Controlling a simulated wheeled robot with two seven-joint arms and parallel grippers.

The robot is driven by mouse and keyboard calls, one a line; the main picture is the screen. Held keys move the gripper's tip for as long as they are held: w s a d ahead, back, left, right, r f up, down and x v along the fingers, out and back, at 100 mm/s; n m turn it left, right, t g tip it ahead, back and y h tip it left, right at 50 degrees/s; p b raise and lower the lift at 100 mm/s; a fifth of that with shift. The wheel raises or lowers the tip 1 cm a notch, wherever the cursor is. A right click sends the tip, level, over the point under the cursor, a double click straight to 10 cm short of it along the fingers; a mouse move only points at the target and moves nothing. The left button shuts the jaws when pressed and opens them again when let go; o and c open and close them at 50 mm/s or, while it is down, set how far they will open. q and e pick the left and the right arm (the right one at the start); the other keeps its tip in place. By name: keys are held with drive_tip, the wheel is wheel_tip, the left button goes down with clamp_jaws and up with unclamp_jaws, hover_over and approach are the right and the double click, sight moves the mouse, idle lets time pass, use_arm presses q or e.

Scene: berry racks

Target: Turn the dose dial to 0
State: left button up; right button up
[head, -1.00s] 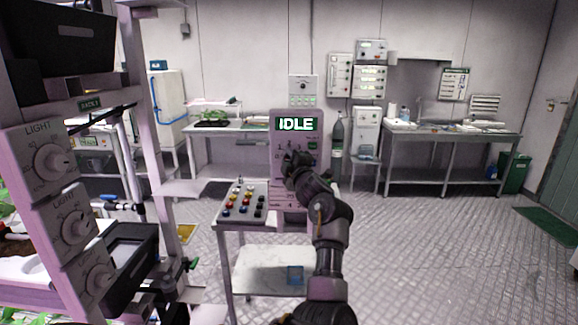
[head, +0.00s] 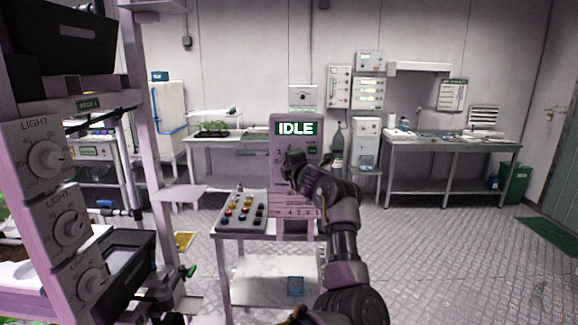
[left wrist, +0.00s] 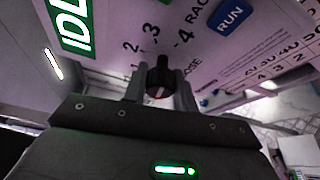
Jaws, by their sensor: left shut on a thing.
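The dosing panel (head: 283,187) is an upright pale box with a screen (head: 296,129) that reads IDLE. The dose dial (left wrist: 161,72) is a small black knob on its face, in the left wrist view, with printed numbers 2, 3 and 4 beside it. My left gripper (left wrist: 160,90) is shut on the knob, one finger on each side. In the head view this gripper (head: 291,165) is at the panel front and hides the dial. I cannot tell which number the dial points to. My right gripper is not in view.
A blue RUN button (left wrist: 231,16) is close to the dial. A rack with LIGHT knobs (head: 47,160) stands at the near left.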

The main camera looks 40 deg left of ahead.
use_arm(q)
drive_tip(key=o, duration=1)
drive_tip(key=shift+c, duration=0.2)
drive_tip(key=b+v, duration=0.3)
drive_tip(key=v, duration=0.7)
drive_tip(key=shift+d, duration=0.4)
drive_tip(key=shift+s+a, duration=0.1)
